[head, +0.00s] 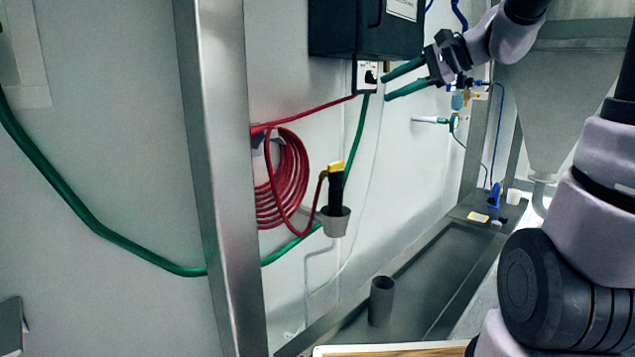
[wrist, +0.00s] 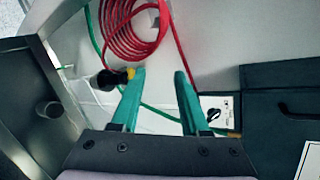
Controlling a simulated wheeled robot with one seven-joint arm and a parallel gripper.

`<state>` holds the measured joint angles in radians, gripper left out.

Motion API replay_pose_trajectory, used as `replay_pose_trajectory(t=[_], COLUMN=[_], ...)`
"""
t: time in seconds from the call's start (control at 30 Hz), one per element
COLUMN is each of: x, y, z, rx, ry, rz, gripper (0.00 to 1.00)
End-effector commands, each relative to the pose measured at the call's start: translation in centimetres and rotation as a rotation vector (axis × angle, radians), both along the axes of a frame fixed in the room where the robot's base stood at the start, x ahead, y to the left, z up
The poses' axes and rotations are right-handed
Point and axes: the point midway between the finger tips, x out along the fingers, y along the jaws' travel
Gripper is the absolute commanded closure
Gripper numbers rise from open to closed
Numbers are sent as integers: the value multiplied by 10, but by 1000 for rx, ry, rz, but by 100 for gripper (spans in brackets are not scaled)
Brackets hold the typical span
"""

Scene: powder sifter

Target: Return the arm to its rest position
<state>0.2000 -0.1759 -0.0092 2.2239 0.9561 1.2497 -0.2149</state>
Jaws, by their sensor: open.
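My gripper (head: 384,88) has two green fingers that are spread apart with nothing between them. In the head view it is at the upper middle, beside the small white switch plate (head: 368,75) under the black box (head: 365,28). In the wrist view the gripper (wrist: 160,75) also shows open fingers, with the red coiled hose (wrist: 128,30) beyond them. My arm reaches in from the right side of the head view. Whether a fingertip touches the switch plate I cannot tell.
A black tool with a yellow top (head: 336,185) sits in a grey cup holder (head: 335,222) on the wall. A steel post (head: 222,180) stands at left. A grey cylinder (head: 381,300) stands in the metal trough (head: 440,275). A steel hopper (head: 570,90) is at right.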

Motion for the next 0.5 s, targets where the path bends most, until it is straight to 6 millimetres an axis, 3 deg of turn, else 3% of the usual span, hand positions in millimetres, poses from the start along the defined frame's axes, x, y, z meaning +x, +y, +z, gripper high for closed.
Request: replay_pose_trajectory(t=[0.03, 0.2, 0.33, 0.5], x=[-30, -110, -149, -174], y=[6, -6, -30, -56], z=[-5, -37, -52, -59], rx=[-111, -509, -776, -998], ry=[-20, -96, -183, -275], rz=[45, 163, 216, 246], gripper=[55, 55, 55, 55])
